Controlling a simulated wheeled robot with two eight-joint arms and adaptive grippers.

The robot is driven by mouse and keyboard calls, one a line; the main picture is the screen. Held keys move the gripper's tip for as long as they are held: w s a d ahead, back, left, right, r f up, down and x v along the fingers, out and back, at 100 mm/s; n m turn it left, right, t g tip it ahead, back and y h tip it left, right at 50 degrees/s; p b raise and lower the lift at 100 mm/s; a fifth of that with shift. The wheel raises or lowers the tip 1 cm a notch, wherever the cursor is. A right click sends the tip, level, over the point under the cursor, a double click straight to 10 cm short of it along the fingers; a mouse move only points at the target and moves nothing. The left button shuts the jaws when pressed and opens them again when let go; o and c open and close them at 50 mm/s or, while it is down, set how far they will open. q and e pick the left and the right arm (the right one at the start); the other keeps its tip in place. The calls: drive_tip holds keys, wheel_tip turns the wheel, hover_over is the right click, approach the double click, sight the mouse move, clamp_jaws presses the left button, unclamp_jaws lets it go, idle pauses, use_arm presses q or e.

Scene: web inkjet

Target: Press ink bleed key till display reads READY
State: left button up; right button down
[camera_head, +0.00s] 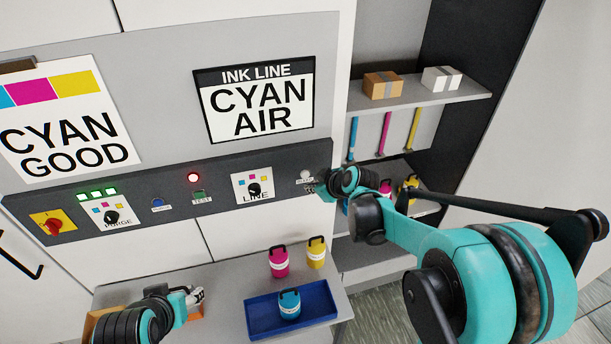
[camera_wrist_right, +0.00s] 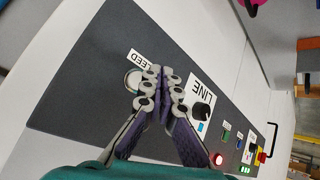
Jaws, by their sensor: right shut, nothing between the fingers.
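The display (camera_head: 256,97) on the machine front reads "INK LINE CYAN AIR". The bleed key (camera_head: 306,175) is a pale round button at the right end of the dark control panel. It also shows in the right wrist view (camera_wrist_right: 133,80), beside a label of which "LEED" is readable. My right gripper (camera_head: 312,188) is at that end of the panel, just below the key. In the wrist view its fingertips (camera_wrist_right: 160,85) are shut and empty, close beside the key; contact cannot be told. My left gripper (camera_head: 197,296) is low over the shelf, its jaws unclear.
The panel (camera_head: 222,197) also holds a LINE knob (camera_head: 254,189), a red lamp (camera_head: 193,177), a TEST button (camera_head: 199,196), a PURGE knob (camera_head: 111,216) and a red-yellow switch (camera_head: 52,224). Below, a blue tray (camera_head: 262,325) holds a cyan bottle (camera_head: 289,304); magenta and yellow bottles stand behind.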

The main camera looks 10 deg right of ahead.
drive_tip(key=shift+s+d, duration=0.1)
drive_tip(key=shift+s, duration=1.45)
drive_tip(key=shift+f, duration=0.1)
drive_tip(key=s+f+m+g+h+b, duration=0.1)
drive_tip(key=s+f+m+b, duration=0.3)
drive_tip(key=s+f+b, duration=0.4)
drive_tip(key=s+f+m+h+b, duration=0.2)
drive_tip(key=s+f+m+b, duration=0.1)
drive_tip(key=s+f+b, duration=0.5)
drive_tip(key=s+b, duration=0.3)
drive_tip(key=s, duration=0.4)
drive_tip(key=shift+s+f+m+g, duration=0.35)
drive_tip(key=shift+m+g, duration=0.05)
drive_tip(key=w+r+m+t+y+p, duration=0.1)
drive_tip(key=w+r+m+y+p, duration=0.3)
drive_tip(key=w+r+m+p, duration=0.6)
drive_tip(key=w+r+p, duration=0.7)
drive_tip(key=w+p, duration=0.3)
drive_tip(key=p, duration=0.8)
drive_tip(key=shift+m+t, duration=0.3)
drive_tip(key=shift+t, duration=0.1)
